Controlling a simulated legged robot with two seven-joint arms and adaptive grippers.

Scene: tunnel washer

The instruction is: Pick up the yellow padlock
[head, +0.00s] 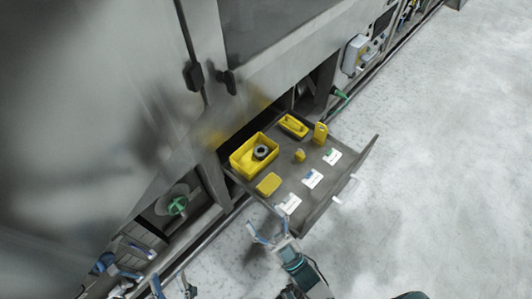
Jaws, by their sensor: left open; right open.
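The open grey drawer (331,192) holds several yellow things. A small yellow piece with a rounded top (300,155) sits near its middle and looks like the padlock, though it is too small to be sure. A larger upright yellow piece (320,133) stands at the back right and could also be a lock. My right gripper (269,229) is open and empty just outside the drawer's near left corner, apart from both pieces.
A yellow bin (240,162) with a dark ring (261,152), a smaller yellow tray (293,126), a flat yellow block (268,184) and white cards (312,178) share the drawer. The machine front (100,120) rises behind. Floor (440,180) to the right is clear.

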